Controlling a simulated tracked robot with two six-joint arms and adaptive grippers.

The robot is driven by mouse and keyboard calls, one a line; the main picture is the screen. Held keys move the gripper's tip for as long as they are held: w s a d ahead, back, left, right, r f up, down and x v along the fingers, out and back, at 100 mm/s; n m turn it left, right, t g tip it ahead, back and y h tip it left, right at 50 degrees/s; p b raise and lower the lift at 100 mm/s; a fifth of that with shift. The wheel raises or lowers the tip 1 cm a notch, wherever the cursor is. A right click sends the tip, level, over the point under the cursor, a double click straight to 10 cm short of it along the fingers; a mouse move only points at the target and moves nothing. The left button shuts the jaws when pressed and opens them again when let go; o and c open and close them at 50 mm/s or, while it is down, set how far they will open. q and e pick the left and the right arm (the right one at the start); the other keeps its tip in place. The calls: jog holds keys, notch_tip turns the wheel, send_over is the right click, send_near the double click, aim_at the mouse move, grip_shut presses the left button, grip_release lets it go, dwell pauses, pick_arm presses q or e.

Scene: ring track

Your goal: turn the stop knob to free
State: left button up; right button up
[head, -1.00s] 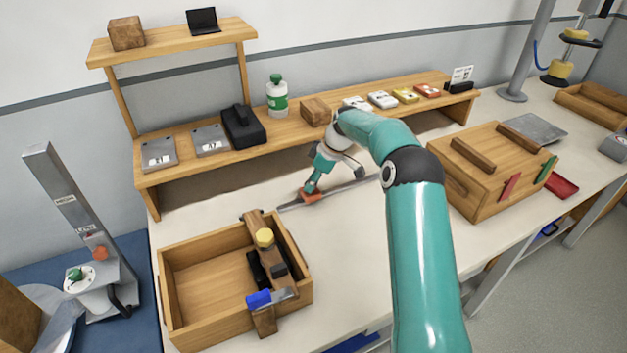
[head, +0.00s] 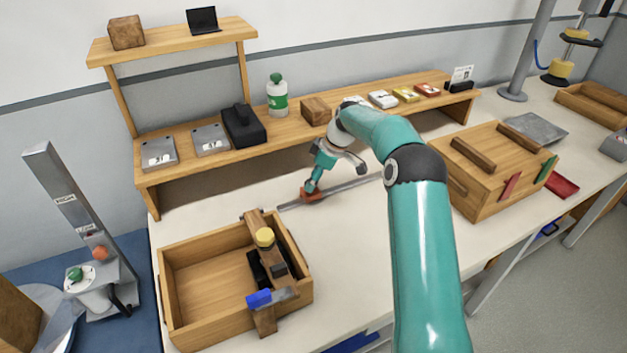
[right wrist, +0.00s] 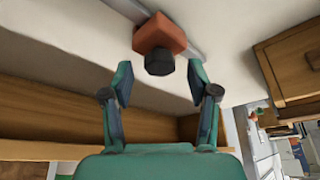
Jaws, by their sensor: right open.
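The orange-red stop block (head: 309,197) sits on a grey metal rail (head: 350,187) on the white bench top. In the right wrist view the stop block (right wrist: 159,35) carries a dark faceted knob (right wrist: 160,62) facing the gripper. My right gripper (head: 316,183) is right at the block in the head view and hides the knob there. In the right wrist view my right gripper (right wrist: 158,78) is open, with one finger on each side of the knob and visible gaps to it. Its jaws hold nothing. I cannot read any mark on the knob. My left gripper is out of view.
A wooden shelf (head: 185,184) runs behind the rail, with a green-white bottle (head: 277,98) and boxes on it. An open wooden crate (head: 167,292) stands front left. A wooden box (head: 470,185) with handles stands to the right. The bench between them is mostly bare.

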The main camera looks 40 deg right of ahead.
jog(key=v, duration=1)
jog(key=shift+s+r, duration=0.2)
jog(key=shift+r, duration=0.15)
jog(key=shift+d, duration=0.15)
